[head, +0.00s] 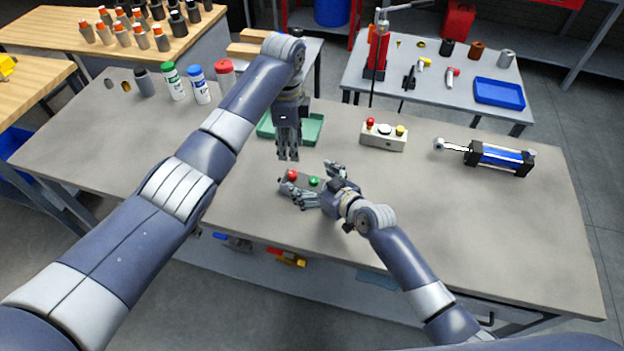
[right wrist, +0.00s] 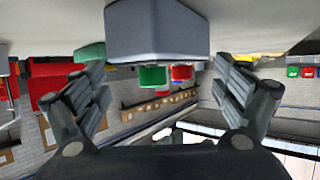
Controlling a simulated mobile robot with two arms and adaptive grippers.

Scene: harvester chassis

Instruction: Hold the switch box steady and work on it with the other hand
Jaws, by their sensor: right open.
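The switch box (head: 283,187) is a small grey box with a red button and a green button, lying on the grey workbench. In the right wrist view the box (right wrist: 157,30) appears inverted, beyond and between the finger lines. My right gripper (head: 314,180) is open, with its fingers spread at the box's near and right sides; contact cannot be told. My left gripper (head: 288,155) points down above the bench, just behind the switch box and apart from it. Its fingers look close together, but their opening is unclear.
A green tray (head: 312,130) lies behind my left gripper. A second box (head: 384,142) with red and yellow buttons stands behind right. A blue cylinder (head: 500,156) lies farther right. Several bottles (head: 200,88) stand back left. The bench's right front is clear.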

